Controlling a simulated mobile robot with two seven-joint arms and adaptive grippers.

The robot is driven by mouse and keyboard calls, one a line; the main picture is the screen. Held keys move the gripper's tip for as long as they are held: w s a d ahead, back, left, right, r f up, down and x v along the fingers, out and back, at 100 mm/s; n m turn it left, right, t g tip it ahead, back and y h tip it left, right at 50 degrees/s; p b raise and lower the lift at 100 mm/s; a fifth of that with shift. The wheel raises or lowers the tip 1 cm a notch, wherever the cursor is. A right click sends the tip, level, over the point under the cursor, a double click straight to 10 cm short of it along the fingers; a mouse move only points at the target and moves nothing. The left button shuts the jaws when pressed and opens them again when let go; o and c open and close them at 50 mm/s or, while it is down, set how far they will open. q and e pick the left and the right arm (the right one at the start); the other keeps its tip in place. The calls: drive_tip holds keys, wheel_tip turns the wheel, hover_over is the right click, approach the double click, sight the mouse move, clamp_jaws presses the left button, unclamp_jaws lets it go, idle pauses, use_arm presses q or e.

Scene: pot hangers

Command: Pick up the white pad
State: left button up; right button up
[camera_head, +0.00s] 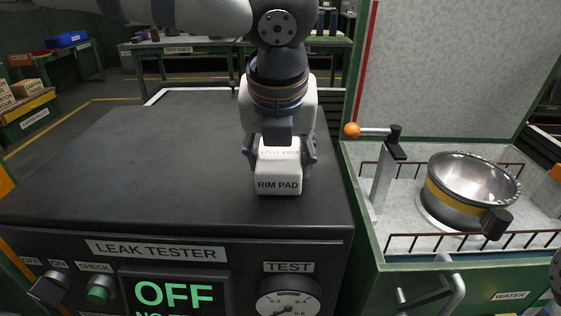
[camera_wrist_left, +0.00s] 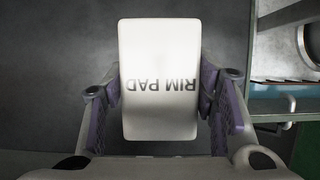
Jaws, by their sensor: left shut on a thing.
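The white pad (camera_head: 278,184) is a white block with rounded edges, marked RIM PAD. It is at the right part of the dark top of the leak tester (camera_head: 150,150). My left gripper (camera_head: 279,150) comes down from above and is shut on the pad, one finger on each side. In the left wrist view the pad (camera_wrist_left: 158,60) sits between the purple finger faces of the gripper (camera_wrist_left: 165,100). I cannot tell whether the pad touches the top or is just above it. My right gripper does not show.
To the right, a metal pot (camera_head: 470,185) with a yellow band sits in a railed basin beside a clamp with an orange knob (camera_head: 352,130). The tester's front has knobs, an OFF display (camera_head: 175,294) and a gauge. The top left of the pad is clear.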

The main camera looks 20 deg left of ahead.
sight(282, 153)
use_arm(q)
drive_tip(key=r+p, duration=0.1)
drive_tip(key=r, duration=0.3)
drive_tip(key=shift+d, duration=0.2)
drive_tip(key=s+d+r+p, duration=0.1)
drive_tip(key=s+d+r, duration=0.4)
drive_tip(key=d+r, duration=0.3)
drive_tip(key=d, duration=0.4)
drive_tip(key=shift+d+r, duration=0.35)
drive_tip(key=shift+r, duration=0.05)
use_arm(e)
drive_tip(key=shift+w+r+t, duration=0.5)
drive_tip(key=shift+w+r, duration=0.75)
